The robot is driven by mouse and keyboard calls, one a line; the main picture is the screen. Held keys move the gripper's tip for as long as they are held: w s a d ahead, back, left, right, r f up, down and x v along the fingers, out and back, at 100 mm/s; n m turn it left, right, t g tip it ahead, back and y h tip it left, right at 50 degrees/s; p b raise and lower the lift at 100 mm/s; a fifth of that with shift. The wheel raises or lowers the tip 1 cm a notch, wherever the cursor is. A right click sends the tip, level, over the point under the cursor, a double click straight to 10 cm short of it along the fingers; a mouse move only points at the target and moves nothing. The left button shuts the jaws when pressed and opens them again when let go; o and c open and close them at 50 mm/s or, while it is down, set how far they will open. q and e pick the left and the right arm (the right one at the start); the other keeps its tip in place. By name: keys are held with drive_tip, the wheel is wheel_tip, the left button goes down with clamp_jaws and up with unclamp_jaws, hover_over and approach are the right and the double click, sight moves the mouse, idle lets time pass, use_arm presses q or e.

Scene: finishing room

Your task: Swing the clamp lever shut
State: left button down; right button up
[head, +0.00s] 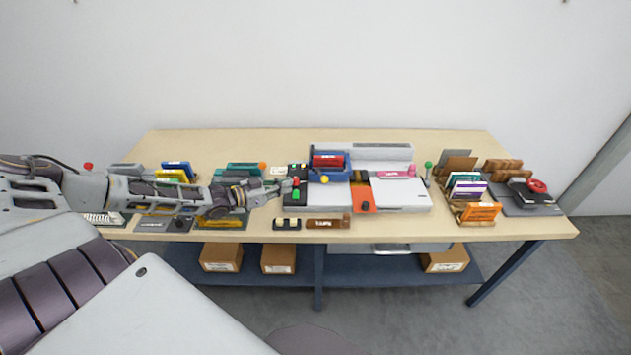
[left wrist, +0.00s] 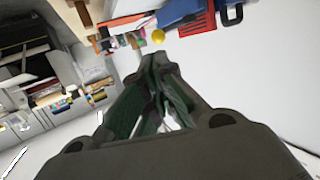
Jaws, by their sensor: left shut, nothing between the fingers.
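My left gripper (head: 284,187) reaches in from the left over the middle of the table, its fingers shut and empty; in the left wrist view (left wrist: 152,62) the dark fingertips meet. A green-knobbed upright lever (head: 428,166) stands right of the white machine. I cannot tell which part is the clamp lever. My right gripper is not in view.
A white machine (head: 400,195) fills the middle right of the table (head: 400,232). An orange block (head: 362,198) sits in front. Racks of coloured pieces (head: 480,212) and a red-knobbed dark device (head: 537,187) stand at the right. Cardboard boxes (head: 221,257) lie on the lower shelf.

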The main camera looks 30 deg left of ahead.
sight(324, 177)
use_arm(q)
drive_tip(key=shift+b+x, duration=1.2)
drive_tip(key=shift+x, duration=4.9)
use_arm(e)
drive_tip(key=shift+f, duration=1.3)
